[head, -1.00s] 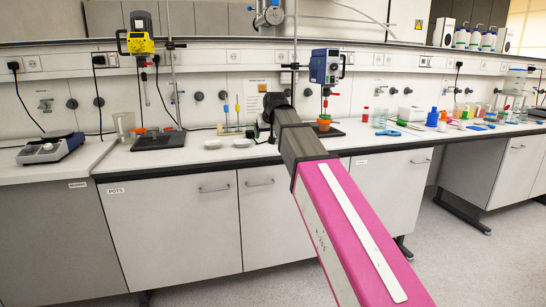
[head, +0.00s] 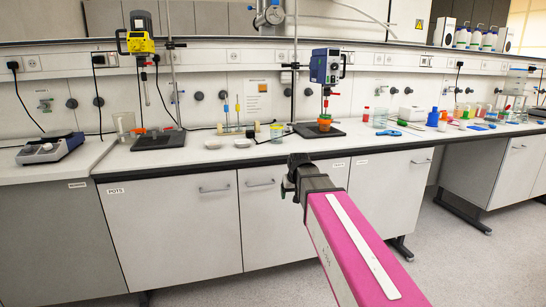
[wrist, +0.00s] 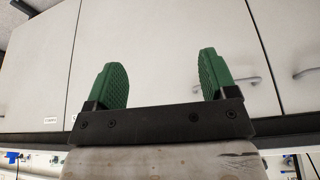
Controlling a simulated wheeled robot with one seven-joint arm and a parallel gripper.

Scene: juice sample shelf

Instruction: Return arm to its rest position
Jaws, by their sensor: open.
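My gripper (wrist: 162,80) shows in the wrist view with its two green pads wide apart and nothing between them. Behind the pads are the pale cabinet doors below the bench. The fingertips cannot be made out in the head view.
The white bench top (head: 200,157) carries a yellow stirrer (head: 140,43), a blue stirrer (head: 325,66), a hotplate (head: 50,147), a glass beaker (head: 125,125) and several small coloured items at right. Open floor (head: 450,270) lies at the lower right.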

